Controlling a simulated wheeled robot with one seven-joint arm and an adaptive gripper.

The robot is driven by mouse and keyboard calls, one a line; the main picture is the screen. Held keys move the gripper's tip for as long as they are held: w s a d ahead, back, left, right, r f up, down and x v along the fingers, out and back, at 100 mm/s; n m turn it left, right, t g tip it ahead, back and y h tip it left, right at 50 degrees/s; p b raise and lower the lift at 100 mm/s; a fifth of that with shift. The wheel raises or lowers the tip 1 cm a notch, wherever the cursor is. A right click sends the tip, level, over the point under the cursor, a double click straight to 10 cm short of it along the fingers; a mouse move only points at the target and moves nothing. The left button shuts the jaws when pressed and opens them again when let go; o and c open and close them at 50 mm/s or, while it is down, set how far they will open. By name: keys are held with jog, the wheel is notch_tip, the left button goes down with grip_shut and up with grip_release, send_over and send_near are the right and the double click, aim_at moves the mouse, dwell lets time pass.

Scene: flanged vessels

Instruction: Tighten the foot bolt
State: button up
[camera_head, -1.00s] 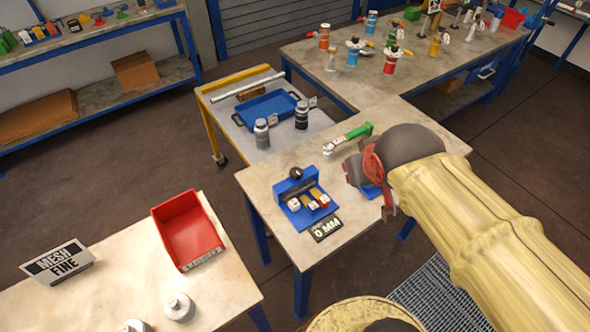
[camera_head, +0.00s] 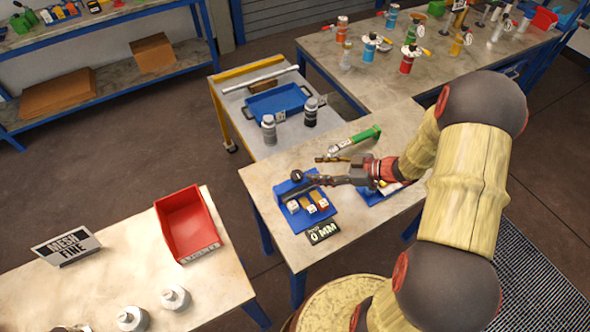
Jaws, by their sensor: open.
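My gripper (camera_head: 312,183) is open and points left, low over the middle table (camera_head: 262,176). Its dark fingers are beside the round black knob (camera_head: 297,176) on a blue fixture (camera_head: 288,190); I cannot tell whether they touch it. Small white and brass pieces (camera_head: 309,205) sit at the front of the fixture. A green-handled tool (camera_head: 366,135) with a metal head lies behind the gripper, with a thin brass-coloured piece (camera_head: 326,159) near it. A second blue holder (camera_head: 366,196) is partly hidden under my wrist. I cannot make out which part is the foot bolt.
A "0 MM" sign (camera_head: 322,233) stands at the table's front edge. A cart (camera_head: 236,103) with a blue tray (camera_head: 262,104) and two canisters is behind. A red bin (camera_head: 187,222) and a "MESH FINE" sign (camera_head: 67,247) are on the left table. Colourful vessels (camera_head: 407,60) stand at the back.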

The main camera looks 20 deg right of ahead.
aim_at(299, 174)
jog(key=shift+y, duration=0.4)
jog(key=x, duration=0.2)
jog(key=s+x, duration=0.1)
jog(key=x, duration=0.2)
jog(key=a+b+x, duration=0.1)
jog(key=x, duration=0.2)
jog(key=shift+s+d+f, duration=0.1)
jog(key=shift+s+f, duration=0.1)
jog(key=shift+s, duration=0.1)
jog(key=shift+c, duration=0.8)
jog(key=c, duration=0.9)
jog(key=shift+c, duration=0.2)
